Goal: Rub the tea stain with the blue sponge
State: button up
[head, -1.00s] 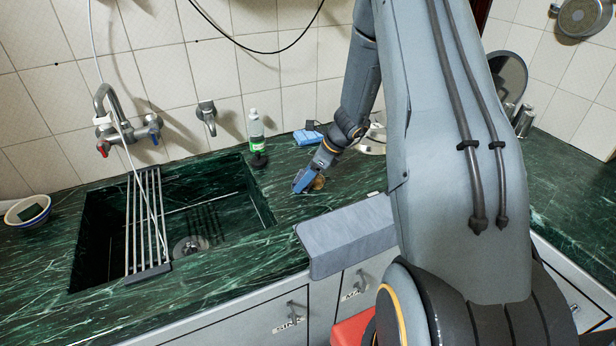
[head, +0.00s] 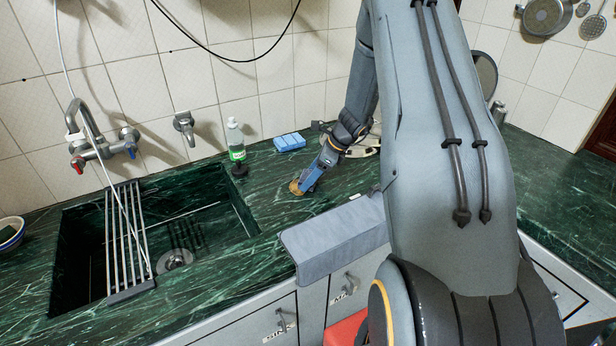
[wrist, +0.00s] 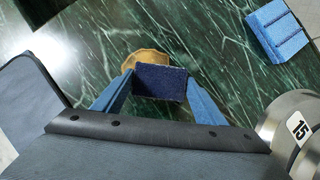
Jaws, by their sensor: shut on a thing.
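The tea stain (head: 296,188) is a round tan-brown patch on the green marble counter, right of the sink. It also shows in the wrist view (wrist: 148,57). My gripper (head: 312,181) is low at the counter, just right of the stain. In the wrist view its two blue fingers (wrist: 160,88) are shut on the sides of a dark blue sponge (wrist: 161,82). The sponge overlaps the near edge of the stain in that view; I cannot tell whether it touches the counter.
A lighter blue block (head: 289,142) lies on the counter behind my gripper. A green-labelled bottle (head: 236,145) stands by the wall. The sink (head: 190,215) with a metal rack (head: 127,240) is at left. A grey-covered ledge (head: 338,238) juts out at the counter's front edge.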

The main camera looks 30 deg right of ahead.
jog(key=shift+a, duration=0.3)
jog(key=shift+a+r, duration=0.1)
jog(key=shift+a, duration=0.45)
jog(key=shift+s+a, duration=0.15)
jog(key=shift+a, duration=1.15)
jog(key=shift+s+a, duration=0.1)
jog(key=shift+a, duration=1.95)
notch_tip(320, 180, up, 2)
jog(key=shift+s+r+p, duration=0.1)
jog(key=shift+r+p, duration=0.1)
jog(key=shift+p, duration=0.35)
notch_tip(320, 180, up, 6)
jog(key=p, duration=0.4)
jog(key=shift+f, duration=0.2)
